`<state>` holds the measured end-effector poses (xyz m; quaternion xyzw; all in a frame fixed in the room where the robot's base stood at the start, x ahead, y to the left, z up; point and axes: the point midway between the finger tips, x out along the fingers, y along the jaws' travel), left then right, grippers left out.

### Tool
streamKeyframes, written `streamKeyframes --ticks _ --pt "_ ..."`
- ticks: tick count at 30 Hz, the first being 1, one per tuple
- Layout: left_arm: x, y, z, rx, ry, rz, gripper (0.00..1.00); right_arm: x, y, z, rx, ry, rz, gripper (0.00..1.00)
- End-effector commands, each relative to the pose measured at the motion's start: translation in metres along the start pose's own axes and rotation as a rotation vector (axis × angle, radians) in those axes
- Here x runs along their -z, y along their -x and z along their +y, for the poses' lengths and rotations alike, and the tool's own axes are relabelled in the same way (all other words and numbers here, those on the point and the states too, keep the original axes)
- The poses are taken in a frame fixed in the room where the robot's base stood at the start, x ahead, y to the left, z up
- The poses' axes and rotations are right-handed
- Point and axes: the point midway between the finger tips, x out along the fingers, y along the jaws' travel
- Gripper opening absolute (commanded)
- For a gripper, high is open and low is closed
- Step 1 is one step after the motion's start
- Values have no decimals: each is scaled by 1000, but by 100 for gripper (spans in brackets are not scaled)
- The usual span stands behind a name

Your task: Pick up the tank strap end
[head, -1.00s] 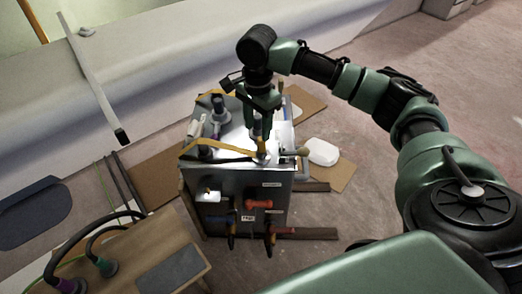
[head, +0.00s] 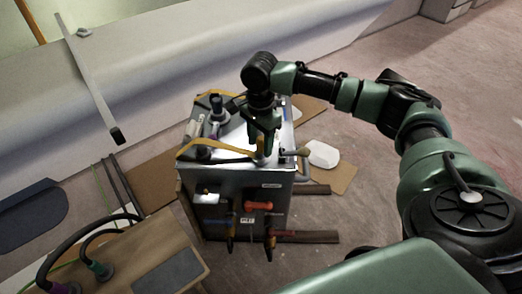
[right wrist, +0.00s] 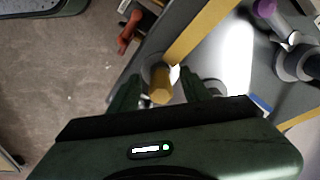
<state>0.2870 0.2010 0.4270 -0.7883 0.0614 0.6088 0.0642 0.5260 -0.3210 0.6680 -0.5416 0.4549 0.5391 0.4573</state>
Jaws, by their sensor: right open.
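The metal tank (head: 232,185) stands on the floor in the middle of the head view. A yellow strap (head: 222,149) runs over its top; it also shows in the right wrist view (right wrist: 204,29). The tank strap end (right wrist: 161,86) is a yellow tip beside a round grey fitting (right wrist: 153,68) near the tank's edge. My right gripper (head: 264,152) points down over the tank's front top edge. In the right wrist view its open fingers (right wrist: 163,92) stand on either side of the strap end. I cannot tell whether they touch it. My left gripper is not in view.
Fittings (head: 217,115) stand on the tank top. A wooden box (head: 130,262) with hoses stands at lower left. Open floor lies to the right.

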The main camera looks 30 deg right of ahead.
Motion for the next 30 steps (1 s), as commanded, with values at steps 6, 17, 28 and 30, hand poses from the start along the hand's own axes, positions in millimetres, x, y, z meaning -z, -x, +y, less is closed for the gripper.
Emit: streamKeyframes --ticks 6,17,28,30 --pt "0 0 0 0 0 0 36 0 0 0 -1 0 0 0" --pt "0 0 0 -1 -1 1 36 0 2 0 0 0 0 0" --pt "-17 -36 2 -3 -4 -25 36 0 52 -1 4 1 -1 0" --pt "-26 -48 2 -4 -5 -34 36 0 71 -2 6 0 -1 0"
